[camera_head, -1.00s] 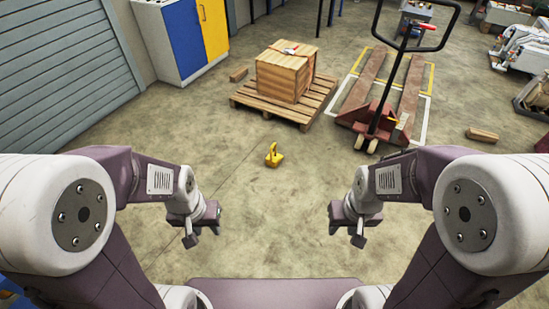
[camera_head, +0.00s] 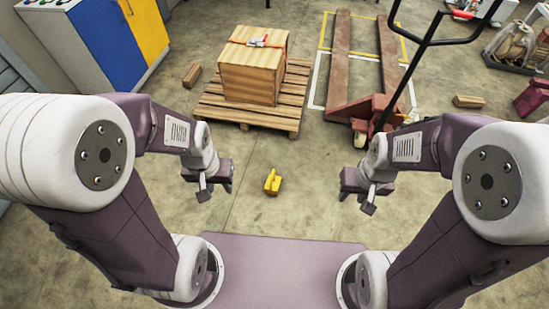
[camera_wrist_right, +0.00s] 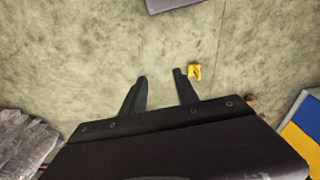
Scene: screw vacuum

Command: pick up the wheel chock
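The wheel chock (camera_head: 272,182) is small and yellow with a raised handle-like part. It sits on the concrete floor in front of me, between my two grippers in the head view. It also shows in the right wrist view (camera_wrist_right: 195,71), just beyond the right-hand fingertip in the picture. My left gripper (camera_head: 216,189) is open and empty, left of the chock. My right gripper (camera_head: 356,201) is open and empty, right of the chock. In the right wrist view only bare floor shows between its fingers (camera_wrist_right: 160,78). Neither gripper touches the chock.
A wooden crate (camera_head: 252,75) stands on a pallet (camera_head: 217,110) beyond the chock. A red pallet jack (camera_head: 363,110) stands at the back right. Wooden blocks lie at left (camera_head: 192,75) and right (camera_head: 468,101). Floor around the chock is clear.

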